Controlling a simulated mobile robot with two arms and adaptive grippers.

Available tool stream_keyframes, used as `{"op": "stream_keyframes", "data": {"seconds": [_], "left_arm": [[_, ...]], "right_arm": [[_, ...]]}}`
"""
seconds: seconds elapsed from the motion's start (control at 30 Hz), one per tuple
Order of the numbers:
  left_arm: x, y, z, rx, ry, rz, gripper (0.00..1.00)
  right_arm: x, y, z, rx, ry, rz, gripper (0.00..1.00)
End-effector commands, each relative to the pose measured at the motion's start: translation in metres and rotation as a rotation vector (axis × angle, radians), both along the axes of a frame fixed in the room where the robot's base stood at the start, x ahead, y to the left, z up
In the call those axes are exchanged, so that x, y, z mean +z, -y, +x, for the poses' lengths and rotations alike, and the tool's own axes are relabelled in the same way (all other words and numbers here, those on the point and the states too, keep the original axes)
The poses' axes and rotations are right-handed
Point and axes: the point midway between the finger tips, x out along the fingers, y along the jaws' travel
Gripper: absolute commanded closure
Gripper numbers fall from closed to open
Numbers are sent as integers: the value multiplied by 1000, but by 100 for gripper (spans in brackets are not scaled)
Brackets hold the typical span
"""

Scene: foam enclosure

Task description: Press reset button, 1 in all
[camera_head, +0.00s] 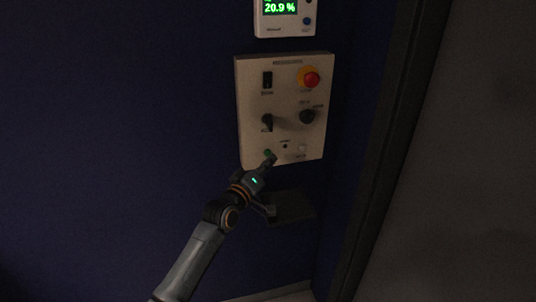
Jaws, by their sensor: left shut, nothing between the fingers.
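A beige control panel (288,88) is mounted on the dark blue wall. On its lower part, a small green button (267,152) shows right at the fingertips of my left gripper (271,158). A small dark button (285,146) and a pale button (302,148) sit to the right of it. The labels are too small to read, so I cannot tell which one is the reset button. My left gripper is shut and empty, its tip at or just in front of the panel's lower left; I cannot tell whether it touches. My right gripper is not in view.
A white display unit (285,18) reading 20.9 % hangs above. A dark frame edge (385,150) stands at the right.

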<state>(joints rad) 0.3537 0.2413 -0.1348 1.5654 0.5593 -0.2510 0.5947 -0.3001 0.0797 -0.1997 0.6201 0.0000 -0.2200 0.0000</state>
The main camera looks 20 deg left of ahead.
Motion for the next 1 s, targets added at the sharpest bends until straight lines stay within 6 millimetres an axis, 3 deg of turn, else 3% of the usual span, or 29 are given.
{"op": "stream_keyframes", "data": {"seconds": [1.0], "left_arm": [[0,-6,10,-1,1,0,100]], "right_arm": [[-6,-1,0,0,0,1,44]]}}
